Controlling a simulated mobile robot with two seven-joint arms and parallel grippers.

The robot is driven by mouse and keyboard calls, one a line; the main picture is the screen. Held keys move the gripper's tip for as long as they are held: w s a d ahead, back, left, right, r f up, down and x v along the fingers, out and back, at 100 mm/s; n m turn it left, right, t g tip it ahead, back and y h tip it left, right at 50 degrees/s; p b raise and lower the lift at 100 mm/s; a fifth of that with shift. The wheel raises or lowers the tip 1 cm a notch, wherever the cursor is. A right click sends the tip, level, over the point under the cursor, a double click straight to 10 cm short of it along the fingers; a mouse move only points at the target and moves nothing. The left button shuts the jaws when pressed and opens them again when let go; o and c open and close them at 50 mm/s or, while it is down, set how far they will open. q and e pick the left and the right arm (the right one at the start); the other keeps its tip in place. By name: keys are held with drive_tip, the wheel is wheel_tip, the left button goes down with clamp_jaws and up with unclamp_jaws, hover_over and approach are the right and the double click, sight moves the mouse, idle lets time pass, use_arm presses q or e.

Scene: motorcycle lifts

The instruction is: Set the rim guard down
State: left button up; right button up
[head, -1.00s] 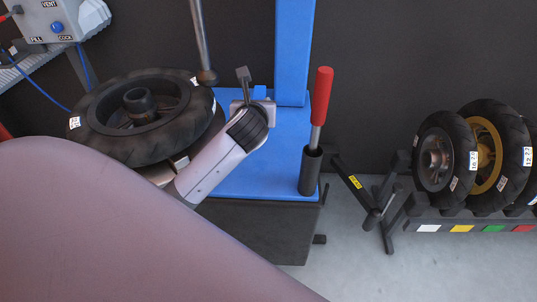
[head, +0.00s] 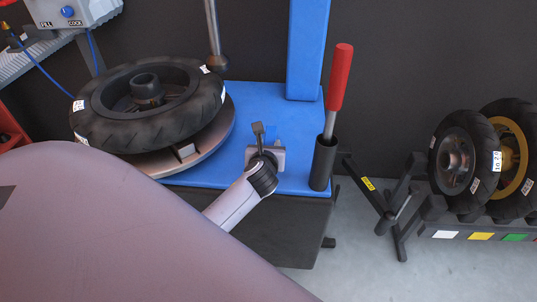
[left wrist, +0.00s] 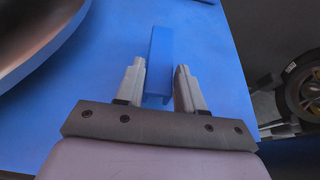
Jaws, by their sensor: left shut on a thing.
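The rim guard looks to be the blue block (left wrist: 160,62) between the fingers of my left gripper in the left wrist view. My left gripper (left wrist: 160,80) is shut on it. In the head view my left gripper (head: 263,150) is over the right front part of the blue machine top (head: 258,100), right of the tyre. The block blends with the blue top there, and I cannot tell whether it touches the surface. My right gripper is not in view.
A black tyre on a wheel (head: 150,105) lies on a round grey turntable (head: 205,150). A red-handled lever (head: 340,80) stands in a black holder (head: 323,162) to the right. A blue column (head: 308,50) rises behind. A tyre rack (head: 430,210) stands further right.

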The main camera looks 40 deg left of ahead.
use_arm(q)
wheel_tip(320, 180, down, 2)
drive_tip(key=shift+f, duration=0.1)
drive_tip(key=o, duration=1)
